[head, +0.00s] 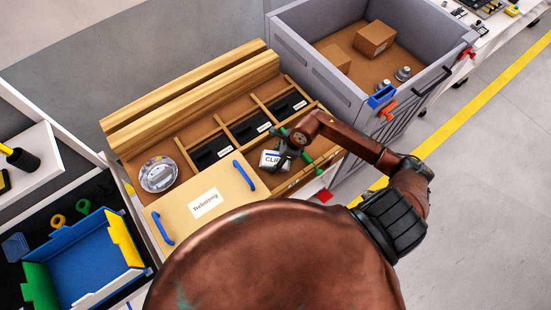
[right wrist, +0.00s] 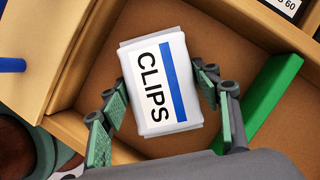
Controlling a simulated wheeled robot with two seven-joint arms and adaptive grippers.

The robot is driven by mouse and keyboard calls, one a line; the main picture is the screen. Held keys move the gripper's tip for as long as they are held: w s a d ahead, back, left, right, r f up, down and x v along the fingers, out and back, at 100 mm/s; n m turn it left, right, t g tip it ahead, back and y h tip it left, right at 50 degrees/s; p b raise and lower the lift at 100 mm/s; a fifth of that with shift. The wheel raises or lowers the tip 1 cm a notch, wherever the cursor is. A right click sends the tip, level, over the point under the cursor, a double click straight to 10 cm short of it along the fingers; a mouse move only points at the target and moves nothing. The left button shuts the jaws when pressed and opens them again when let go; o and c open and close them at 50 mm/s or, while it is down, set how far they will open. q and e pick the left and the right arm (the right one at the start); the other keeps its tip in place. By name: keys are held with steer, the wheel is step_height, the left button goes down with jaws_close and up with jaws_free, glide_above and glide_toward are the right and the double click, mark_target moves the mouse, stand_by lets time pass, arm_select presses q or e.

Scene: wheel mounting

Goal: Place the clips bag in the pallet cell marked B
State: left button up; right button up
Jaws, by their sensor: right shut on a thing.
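The clips bag (head: 269,159) is white with a "CLIPS" label and a blue stripe; it also shows in the right wrist view (right wrist: 158,85). My right gripper (head: 284,150) is shut on it, with one finger on each side in the right wrist view (right wrist: 162,95). The bag is over a brown-floored cell of the wooden pallet (head: 186,133), with a green strip (right wrist: 262,100) to its right. I cannot tell whether the bag touches the floor. I cannot read a cell letter B. My left gripper is not in view.
Several black bins (head: 245,129) sit in neighbouring cells. A grey cart (head: 320,82) with boxes stands behind right. A blue bin (head: 95,270) is at lower left.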

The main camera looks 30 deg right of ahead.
steer(key=shift+f, duration=0.15)
steer(key=o, duration=1.2)
steer(key=v, duration=1.2)
